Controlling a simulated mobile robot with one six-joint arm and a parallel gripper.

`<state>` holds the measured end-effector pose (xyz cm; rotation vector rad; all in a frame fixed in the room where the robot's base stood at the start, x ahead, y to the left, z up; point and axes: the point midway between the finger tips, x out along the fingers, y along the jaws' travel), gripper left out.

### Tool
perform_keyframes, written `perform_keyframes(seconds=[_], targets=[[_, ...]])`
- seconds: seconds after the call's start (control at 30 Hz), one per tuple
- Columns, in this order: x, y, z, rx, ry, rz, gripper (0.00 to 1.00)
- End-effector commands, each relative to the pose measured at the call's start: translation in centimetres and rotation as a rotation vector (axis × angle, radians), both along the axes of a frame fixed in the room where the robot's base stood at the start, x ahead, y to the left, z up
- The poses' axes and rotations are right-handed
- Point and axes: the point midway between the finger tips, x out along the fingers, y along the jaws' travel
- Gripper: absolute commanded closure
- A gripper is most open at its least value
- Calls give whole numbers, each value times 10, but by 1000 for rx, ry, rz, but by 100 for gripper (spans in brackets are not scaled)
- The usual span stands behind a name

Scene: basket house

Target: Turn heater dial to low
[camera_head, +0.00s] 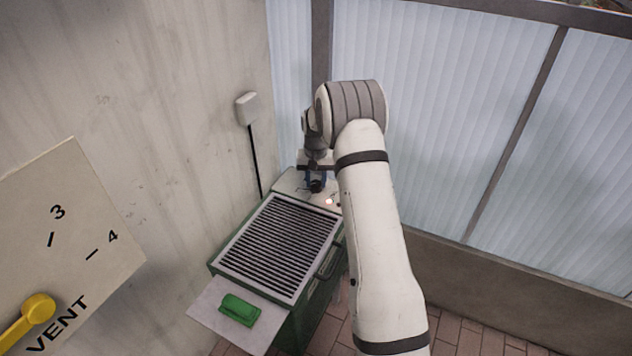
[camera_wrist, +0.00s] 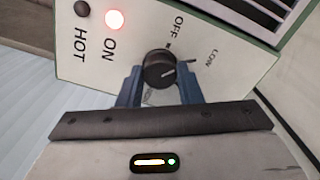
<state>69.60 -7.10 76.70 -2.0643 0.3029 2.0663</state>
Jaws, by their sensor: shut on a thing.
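The heater dial (camera_wrist: 158,66) is a round black knob with a white pointer line, on the heater's pale panel (camera_wrist: 225,62). In the wrist view the pointer line aims right, roughly toward the side where LOW is printed. OFF is printed above the dial; lettering below it is partly hidden. My gripper (camera_wrist: 160,83) is shut on the dial, one blue finger on each side. In the head view my gripper (camera_head: 316,178) is at the far end of the green heater (camera_head: 311,300), with the dial (camera_head: 316,187) small and dark.
A red lamp (camera_wrist: 114,19) by ON is lit; a lamp (camera_wrist: 82,8) by HOT is dark. A grille (camera_head: 278,240) tops the heater. A green object (camera_head: 239,309) lies on its front shelf (camera_head: 208,310). A VENT panel (camera_head: 90,225) with a yellow lever (camera_head: 35,310) stands at left.

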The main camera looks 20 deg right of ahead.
Motion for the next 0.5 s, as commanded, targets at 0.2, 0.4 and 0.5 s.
perform_keyframes(seconds=[0.2,0.4,0.5], targets=[[1,-1,0,-2,-5,-157,91],[1,-2,1,-2,-5,-253,91],[1,-2,1,-2,-5,-284,91]])
